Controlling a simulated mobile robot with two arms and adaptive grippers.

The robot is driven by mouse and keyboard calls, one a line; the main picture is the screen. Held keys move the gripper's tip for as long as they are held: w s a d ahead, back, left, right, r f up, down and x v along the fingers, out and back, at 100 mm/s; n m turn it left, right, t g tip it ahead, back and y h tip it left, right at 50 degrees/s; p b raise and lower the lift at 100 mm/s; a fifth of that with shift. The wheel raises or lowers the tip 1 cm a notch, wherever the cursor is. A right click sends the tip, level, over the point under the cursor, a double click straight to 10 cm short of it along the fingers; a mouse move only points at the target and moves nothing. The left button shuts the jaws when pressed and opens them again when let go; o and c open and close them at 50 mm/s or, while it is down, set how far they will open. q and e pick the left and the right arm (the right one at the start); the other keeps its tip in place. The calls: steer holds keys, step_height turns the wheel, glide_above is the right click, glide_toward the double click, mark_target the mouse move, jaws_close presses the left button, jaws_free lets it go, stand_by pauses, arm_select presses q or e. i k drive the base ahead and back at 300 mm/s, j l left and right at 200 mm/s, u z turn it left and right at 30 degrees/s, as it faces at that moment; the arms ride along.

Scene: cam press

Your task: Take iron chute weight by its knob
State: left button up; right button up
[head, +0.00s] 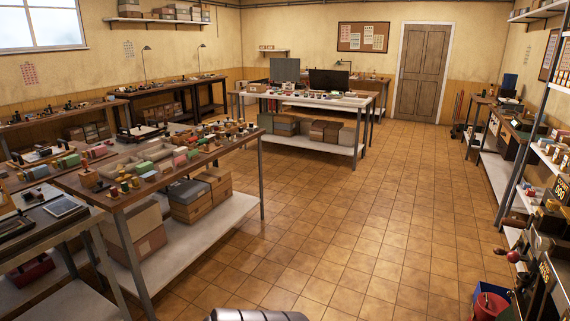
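I cannot pick out an iron chute weight with a knob for certain at this distance. Many small items lie on the long wooden bench (118,201) at left, among them green, red and dark pieces too small to tell apart. At the lower right edge, a round dark red ball (514,257) sits by dark machines marked with yellow lettering; I cannot tell what it belongs to. Neither of my grippers shows. A grey ribbed part at the bottom edge looks like part of my own body.
Tiled floor (350,235) is clear through the middle. A white-topped table (312,101) stands at the back, with boxes on its lower shelf. A red bucket (488,304) stands at the lower right. Shelving (522,110) lines the right side. A closed door (424,70) is at the back.

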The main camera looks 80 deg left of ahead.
mark_target(102, 186)
steer(key=u, duration=3.75)
steer(key=i+l+u, duration=0.1)
steer(key=i+u, duration=0.15)
steer(key=i, duration=0.55)
